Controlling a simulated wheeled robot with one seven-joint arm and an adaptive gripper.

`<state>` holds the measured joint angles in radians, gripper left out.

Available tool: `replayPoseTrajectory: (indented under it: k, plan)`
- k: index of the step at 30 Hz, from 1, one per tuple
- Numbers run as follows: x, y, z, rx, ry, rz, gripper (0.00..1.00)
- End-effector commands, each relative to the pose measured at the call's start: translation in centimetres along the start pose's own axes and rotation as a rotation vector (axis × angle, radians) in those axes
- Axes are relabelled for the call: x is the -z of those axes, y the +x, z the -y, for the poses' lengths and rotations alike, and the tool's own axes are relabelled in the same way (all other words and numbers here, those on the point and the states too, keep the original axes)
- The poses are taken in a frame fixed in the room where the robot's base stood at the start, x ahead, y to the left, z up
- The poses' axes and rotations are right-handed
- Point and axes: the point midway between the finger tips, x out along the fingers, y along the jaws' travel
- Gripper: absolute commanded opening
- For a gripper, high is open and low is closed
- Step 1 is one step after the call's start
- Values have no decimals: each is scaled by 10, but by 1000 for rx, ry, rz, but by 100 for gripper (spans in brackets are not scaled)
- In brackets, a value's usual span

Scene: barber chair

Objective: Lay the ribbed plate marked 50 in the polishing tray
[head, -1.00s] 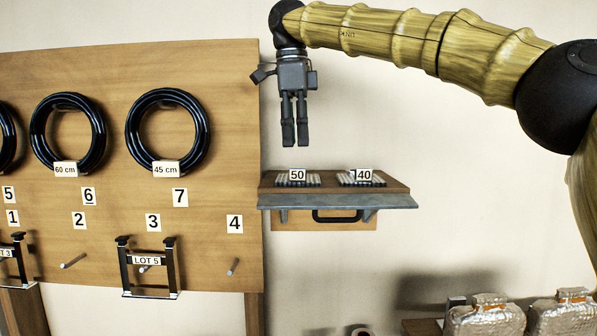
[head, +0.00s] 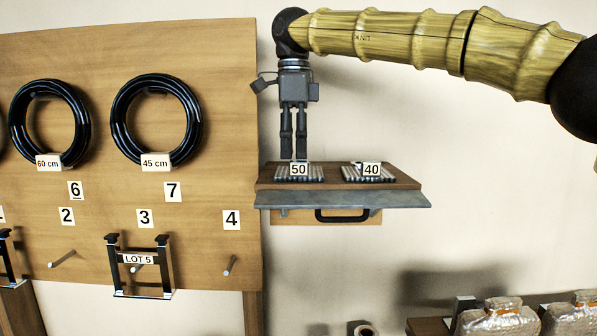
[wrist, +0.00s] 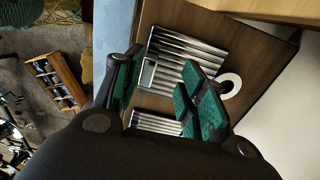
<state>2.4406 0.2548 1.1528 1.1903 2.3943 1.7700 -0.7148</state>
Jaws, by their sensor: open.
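The ribbed plate marked 50 (head: 313,178) lies on the left part of the wall shelf (head: 402,184), its label facing me. In the wrist view it is the upper set of bright ribs (wrist: 190,50). My gripper (head: 294,158) points straight down just above and behind the 50 label. In the wrist view its open fingers (wrist: 164,62) stand apart over this plate, with nothing held; whether they touch it I cannot tell. A second ribbed plate marked 40 (head: 352,176) lies to the right, lower in the wrist view (wrist: 150,124). I cannot make out the polishing tray.
The shelf has a grey front edge and a black handle (head: 342,216) below. A wooden board (head: 220,120) with black coils and pegs stands close on the left. A white ring (wrist: 231,84) lies near the wall. Wrapped packages (head: 497,318) sit low on the right.

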Motion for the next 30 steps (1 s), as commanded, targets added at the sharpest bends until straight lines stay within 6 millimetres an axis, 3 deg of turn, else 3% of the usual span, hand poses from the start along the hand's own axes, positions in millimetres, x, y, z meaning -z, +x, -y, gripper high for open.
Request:
replayPoseTrajectory:
  k: [10,19,20,26,30]
  plan:
    - [0,35,-1,2,-1,1,41]
    - [0,41,-1,2,0,2,41]
    - [0,41,-1,3,-1,2,39]
    - [0,41,-2,2,-1,2,3]
    - [0,41,-1,2,-1,1,0]
